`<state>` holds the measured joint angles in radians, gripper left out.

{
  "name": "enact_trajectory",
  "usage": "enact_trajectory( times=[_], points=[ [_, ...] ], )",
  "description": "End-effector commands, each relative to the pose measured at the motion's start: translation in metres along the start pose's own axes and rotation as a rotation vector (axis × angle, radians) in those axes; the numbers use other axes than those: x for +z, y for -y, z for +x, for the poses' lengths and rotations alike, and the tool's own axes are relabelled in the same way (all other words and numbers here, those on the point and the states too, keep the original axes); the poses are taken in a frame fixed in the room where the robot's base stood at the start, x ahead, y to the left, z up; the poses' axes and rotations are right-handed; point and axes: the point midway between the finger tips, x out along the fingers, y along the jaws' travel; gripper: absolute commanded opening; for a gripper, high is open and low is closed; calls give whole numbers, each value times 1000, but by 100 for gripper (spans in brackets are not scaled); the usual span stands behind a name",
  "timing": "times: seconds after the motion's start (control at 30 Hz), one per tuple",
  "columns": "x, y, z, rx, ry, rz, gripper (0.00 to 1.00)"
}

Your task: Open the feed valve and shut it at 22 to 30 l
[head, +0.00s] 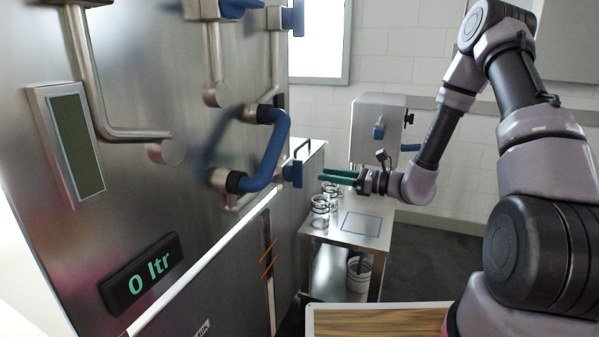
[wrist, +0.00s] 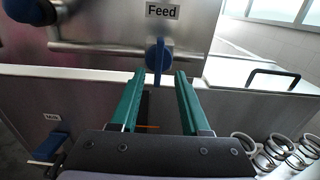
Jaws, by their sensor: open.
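The feed valve's blue handle (wrist: 158,54) is straight ahead in the wrist view, below a "Feed" label (wrist: 162,11). It points down, across its steel pipe. In the head view this blue handle (head: 293,173) stands at the tank's right side. My gripper (head: 338,176) has green fingers and points left at it, with a gap between. In the wrist view my gripper (wrist: 160,76) is open and empty, with the handle framed between its fingertips. The display (head: 141,274) on the tank reads "0 ltr".
A large blue curved handle (head: 270,150) sticks out of the tank left of my gripper. A small steel table (head: 378,241) below holds several clear jars (head: 320,212). Another blue valve handle (wrist: 51,146) is at lower left in the wrist view.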

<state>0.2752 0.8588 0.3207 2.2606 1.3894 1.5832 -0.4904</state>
Motion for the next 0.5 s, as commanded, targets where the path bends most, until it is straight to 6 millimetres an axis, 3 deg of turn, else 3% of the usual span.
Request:
enact_trajectory(
  times=[0.3, 0.5],
  points=[
    [0, -2, 60, 7, -1, -1, 46],
    [0, -2, 87, 5, -1, -1, 46]
  ],
)
